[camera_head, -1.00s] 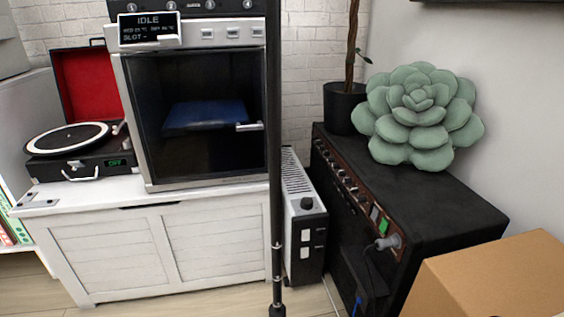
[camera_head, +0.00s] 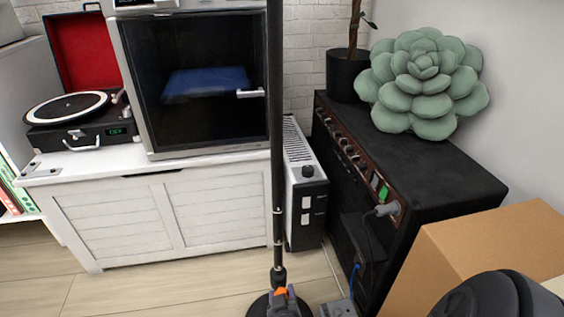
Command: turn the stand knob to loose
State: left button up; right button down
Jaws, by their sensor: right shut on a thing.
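The stand is a thin black pole (camera_head: 277,150) with silver rings low on it and a dark round base (camera_head: 257,308) at the bottom edge. A small orange part, which looks like the stand knob (camera_head: 281,291), shows low on the pole. My left gripper is not in view.
A black amplifier (camera_head: 440,175) with a green succulent cushion (camera_head: 425,85) stands right, a cardboard box (camera_head: 485,250) in front. A white heater (camera_head: 304,190) stands behind the pole. A white chest (camera_head: 120,225) bears a turntable (camera_head: 85,125) and a glass-doored machine (camera_head: 205,90). Floor at left is clear.

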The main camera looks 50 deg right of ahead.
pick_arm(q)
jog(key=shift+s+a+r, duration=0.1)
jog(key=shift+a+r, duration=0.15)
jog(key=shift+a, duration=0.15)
pick_arm(e)
jog(key=shift+n, duration=0.3)
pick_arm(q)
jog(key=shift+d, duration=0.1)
pick_arm(e)
jog(key=shift+c, duration=0.7)
grip_release()
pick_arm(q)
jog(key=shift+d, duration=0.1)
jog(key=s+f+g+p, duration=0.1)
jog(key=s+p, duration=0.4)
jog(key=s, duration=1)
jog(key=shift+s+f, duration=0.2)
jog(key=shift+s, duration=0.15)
pick_arm(e)
jog(key=v, duration=1)
jog(key=shift+w+a+f, duration=0.1)
jog(key=shift+f, duration=0.05)
